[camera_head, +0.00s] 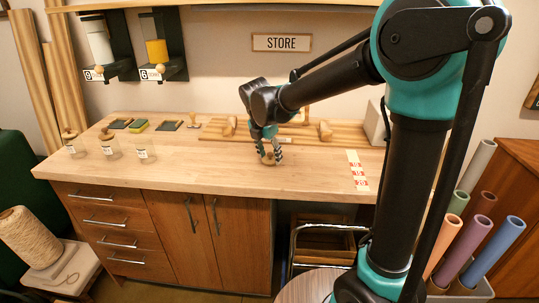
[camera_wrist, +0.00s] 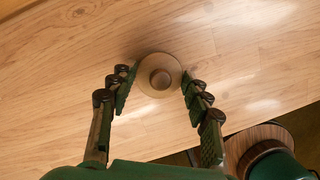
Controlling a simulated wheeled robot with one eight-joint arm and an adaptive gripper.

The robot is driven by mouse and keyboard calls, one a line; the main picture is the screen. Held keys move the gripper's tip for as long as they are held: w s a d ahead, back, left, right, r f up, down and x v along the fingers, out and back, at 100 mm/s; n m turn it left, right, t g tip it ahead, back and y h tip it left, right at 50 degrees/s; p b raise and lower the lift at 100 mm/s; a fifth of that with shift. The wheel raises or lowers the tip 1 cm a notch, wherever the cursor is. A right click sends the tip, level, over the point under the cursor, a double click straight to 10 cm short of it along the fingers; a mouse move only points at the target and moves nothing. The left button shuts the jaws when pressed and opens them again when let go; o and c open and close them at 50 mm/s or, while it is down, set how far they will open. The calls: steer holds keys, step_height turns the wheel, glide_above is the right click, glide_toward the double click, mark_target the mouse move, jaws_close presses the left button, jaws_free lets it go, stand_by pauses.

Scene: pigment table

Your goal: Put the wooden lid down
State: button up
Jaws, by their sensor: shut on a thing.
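The wooden lid (camera_head: 268,161) is a small round disc with a knob. It is between the fingertips of my gripper (camera_head: 270,157), low over the front middle of the wooden table (camera_head: 210,172). In the wrist view the lid (camera_wrist: 160,75) sits between the two fingers of my gripper (camera_wrist: 156,88), knob facing the camera. My gripper is shut on it. I cannot tell whether the lid touches the tabletop. On the left of the table, a glass jar (camera_head: 146,152) appears open.
Two more jars, a left one (camera_head: 74,149) and a middle one (camera_head: 111,149), have wooden lids. A label strip (camera_head: 357,170) lies at right. The tabletop around my gripper is clear; its front edge is close.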

steer(key=shift+f, duration=0.1)
steer(key=o, duration=0.8)
steer(key=v, duration=1.2)
steer(key=shift+w, duration=0.1)
